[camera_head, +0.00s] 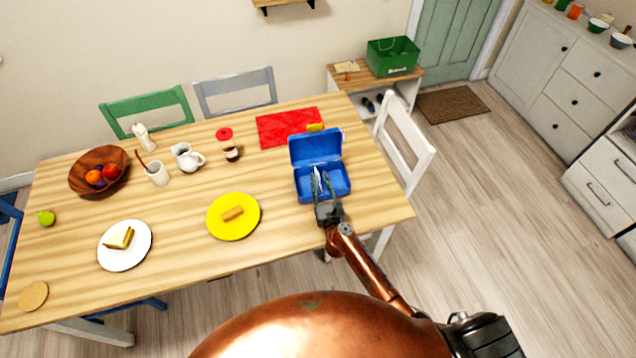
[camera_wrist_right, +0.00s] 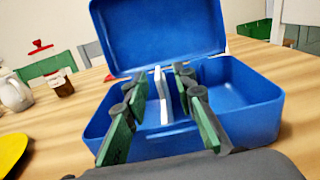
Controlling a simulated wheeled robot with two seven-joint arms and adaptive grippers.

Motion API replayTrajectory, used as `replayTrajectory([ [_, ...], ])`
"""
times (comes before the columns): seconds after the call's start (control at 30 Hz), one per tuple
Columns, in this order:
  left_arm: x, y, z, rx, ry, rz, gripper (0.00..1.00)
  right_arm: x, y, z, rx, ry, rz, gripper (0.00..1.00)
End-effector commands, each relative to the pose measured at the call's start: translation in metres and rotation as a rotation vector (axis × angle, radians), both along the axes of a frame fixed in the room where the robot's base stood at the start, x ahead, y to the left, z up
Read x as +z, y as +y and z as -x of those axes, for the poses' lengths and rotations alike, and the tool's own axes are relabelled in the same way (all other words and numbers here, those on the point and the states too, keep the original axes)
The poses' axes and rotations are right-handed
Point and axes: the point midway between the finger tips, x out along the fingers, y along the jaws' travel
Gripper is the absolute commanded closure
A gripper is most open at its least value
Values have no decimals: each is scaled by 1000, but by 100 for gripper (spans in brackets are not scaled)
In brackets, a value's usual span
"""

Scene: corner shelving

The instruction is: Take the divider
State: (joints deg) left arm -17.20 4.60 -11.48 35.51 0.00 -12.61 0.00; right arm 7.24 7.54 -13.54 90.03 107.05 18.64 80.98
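The divider is a thin white upright plate (camera_wrist_right: 165,100) inside the open blue lunch box (camera_wrist_right: 250,112). It stands on edge between two compartments. In the head view the blue box (camera_head: 340,190) sits near the table's right end with its lid raised, and the divider shows only as a small pale sliver. My right gripper (camera_head: 324,185) reaches into the box from the front. In the right wrist view its fingers (camera_wrist_right: 159,92) are open, one on each side of the divider, with gaps visible between. My left gripper is not in view.
A red cloth (camera_head: 288,127) lies behind the box. A yellow plate (camera_head: 246,225) with a piece of food is to the left. A white chair (camera_head: 404,140) stands close to the table's right end. The box's raised lid (camera_wrist_right: 158,38) stands behind the divider.

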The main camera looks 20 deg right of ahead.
Motion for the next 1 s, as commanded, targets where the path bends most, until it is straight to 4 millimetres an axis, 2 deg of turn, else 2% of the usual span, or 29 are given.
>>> replayTrajectory([
  [0.13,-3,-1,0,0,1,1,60,0,0,-16,1,0,0,75],
  [0.4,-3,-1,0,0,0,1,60,0,0,-18,1,0,0,75],
  [0.77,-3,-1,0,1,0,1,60,0,0,-18,1,0,0,100],
  [1.0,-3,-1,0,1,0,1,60,0,0,-18,1,0,0,100],
])
